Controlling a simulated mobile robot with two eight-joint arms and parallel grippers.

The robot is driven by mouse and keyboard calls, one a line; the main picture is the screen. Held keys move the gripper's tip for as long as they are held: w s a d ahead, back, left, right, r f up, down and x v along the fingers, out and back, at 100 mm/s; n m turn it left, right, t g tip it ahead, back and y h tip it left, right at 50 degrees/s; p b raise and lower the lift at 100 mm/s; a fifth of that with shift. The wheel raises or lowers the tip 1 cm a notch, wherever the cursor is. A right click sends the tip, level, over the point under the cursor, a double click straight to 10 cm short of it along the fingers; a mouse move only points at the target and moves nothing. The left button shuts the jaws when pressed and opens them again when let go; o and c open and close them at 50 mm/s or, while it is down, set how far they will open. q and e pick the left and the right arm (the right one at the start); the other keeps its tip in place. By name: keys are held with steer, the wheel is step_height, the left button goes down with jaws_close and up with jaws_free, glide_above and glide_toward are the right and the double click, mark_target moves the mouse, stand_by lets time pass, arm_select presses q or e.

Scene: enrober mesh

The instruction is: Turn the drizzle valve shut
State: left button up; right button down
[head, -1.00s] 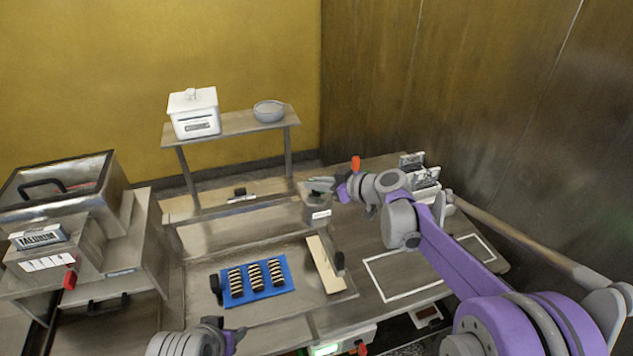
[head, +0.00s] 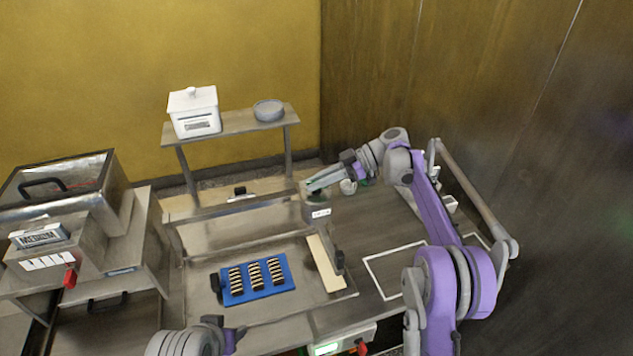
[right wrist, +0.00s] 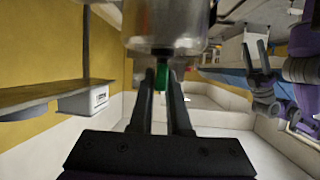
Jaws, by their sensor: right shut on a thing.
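A small steel pot with a white label (head: 318,211) stands at the back right corner of the drip tray. In the right wrist view the pot (right wrist: 165,22) fills the top centre, with a green valve handle (right wrist: 162,77) beside it. My right gripper (head: 312,186) reaches over the pot's top from the right. In its wrist view its fingers (right wrist: 161,82) are shut on the green handle. The handle's far end is hidden by the pot. My left gripper (head: 232,336) is at the bottom of the head view, away from the pot; its fingers show apart in the right wrist view (right wrist: 256,58).
A blue mat (head: 231,298) with several striped bars lies on the steel tray, with a pale board (head: 323,264) to its right. A shelf (head: 231,124) bearing a white tub (head: 194,112) and grey bowl (head: 268,110) stands behind. A white-outlined area (head: 385,273) at right is bare.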

steer(key=shift+n+g+h, duration=0.3)
steer(key=shift+n+g, duration=0.3)
steer(key=c, duration=0.9)
jaws_free()
steer(key=shift+r, duration=0.1)
